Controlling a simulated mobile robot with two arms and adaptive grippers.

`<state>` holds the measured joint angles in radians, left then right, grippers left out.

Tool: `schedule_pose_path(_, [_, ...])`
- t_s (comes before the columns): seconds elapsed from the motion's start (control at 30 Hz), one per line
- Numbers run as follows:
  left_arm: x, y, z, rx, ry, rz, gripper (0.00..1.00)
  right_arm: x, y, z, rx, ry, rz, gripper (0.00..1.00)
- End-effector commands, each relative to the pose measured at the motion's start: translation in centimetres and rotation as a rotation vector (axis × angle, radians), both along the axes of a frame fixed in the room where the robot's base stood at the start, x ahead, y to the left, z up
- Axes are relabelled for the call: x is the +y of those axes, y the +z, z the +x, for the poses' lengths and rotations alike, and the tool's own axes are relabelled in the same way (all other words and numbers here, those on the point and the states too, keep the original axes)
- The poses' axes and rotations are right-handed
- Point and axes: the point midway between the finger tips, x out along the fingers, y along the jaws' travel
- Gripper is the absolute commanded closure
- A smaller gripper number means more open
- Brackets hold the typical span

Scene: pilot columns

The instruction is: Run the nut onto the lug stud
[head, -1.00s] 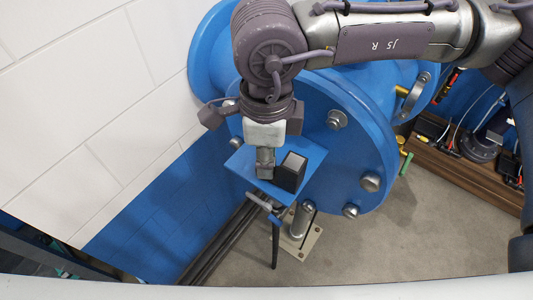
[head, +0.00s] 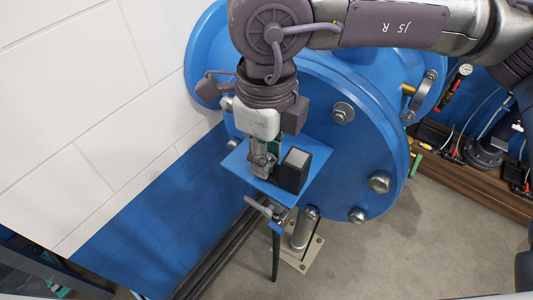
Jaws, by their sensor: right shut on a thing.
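My right gripper (head: 263,164) points down over the left part of a small blue shelf (head: 315,152) in front of the blue flange (head: 335,180). It is shut on a small metal piece, which I take to be the nut; the fingers hide most of it. A black block (head: 294,171) stands on the shelf just right of the fingers. Metal bolt heads or nuts sit around the flange, one with a washer (head: 343,112) at upper right and another (head: 379,183) at lower right. I cannot tell which is the lug stud. My left gripper is not in view.
A clamp handle (head: 262,208) and a dark rod hang below the shelf. A metal post stands on a floor plate (head: 296,256). A white and blue wall (head: 90,110) is close at left. A wooden rack (head: 470,170) with tools is at right.

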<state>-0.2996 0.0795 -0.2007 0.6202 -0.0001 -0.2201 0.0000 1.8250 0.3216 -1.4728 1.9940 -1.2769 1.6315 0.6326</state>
Motion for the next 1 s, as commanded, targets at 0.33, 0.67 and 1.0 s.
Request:
schedule_pose_path(0.33, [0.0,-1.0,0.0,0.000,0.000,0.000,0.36,0.0,-0.3,0.0,-0.001,-0.058,0.000,1.00])
schedule_pose_path(0.67, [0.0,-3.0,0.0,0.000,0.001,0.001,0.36,0.0,-0.3,0.0,-0.002,-0.250,0.001,1.00])
schedule_pose_path(1.0, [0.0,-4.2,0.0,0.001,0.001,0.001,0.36,0.0,-0.1,0.0,-0.002,-0.397,0.000,1.00])
